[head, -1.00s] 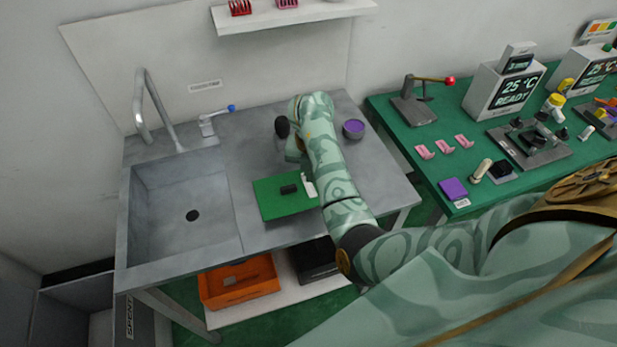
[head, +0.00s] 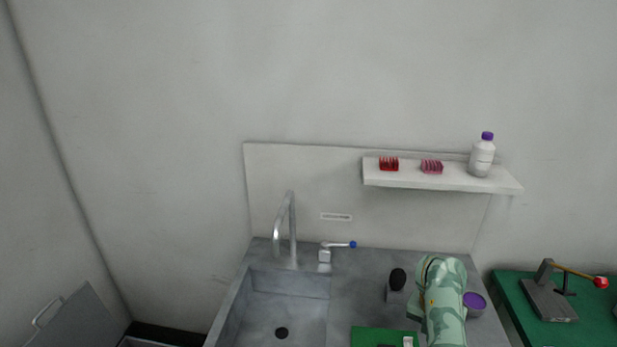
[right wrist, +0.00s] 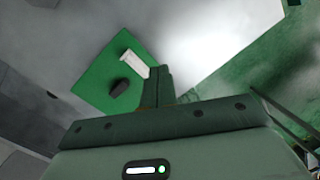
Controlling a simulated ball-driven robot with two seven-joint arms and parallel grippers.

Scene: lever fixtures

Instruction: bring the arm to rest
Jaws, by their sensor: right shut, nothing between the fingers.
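My right arm shows in the head view as a mint patterned forearm (head: 442,300) over the right part of the grey sink counter (head: 375,268). Its gripper is hidden below the arm there. In the right wrist view the right gripper (right wrist: 160,84) is shut and empty. Beyond its fingers lies a green mat (right wrist: 92,78) with a black block (right wrist: 119,87) and a white piece (right wrist: 134,63) that the fingertips partly overlap in the picture. I cannot tell whether they touch. My left gripper is in neither view.
A black-topped item (head: 397,279) and a purple-topped pot (head: 474,302) flank the arm closely. A shelf (head: 440,178) holds racks and a bottle (head: 482,156). A red-knobbed lever fixture (head: 553,292) stands right.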

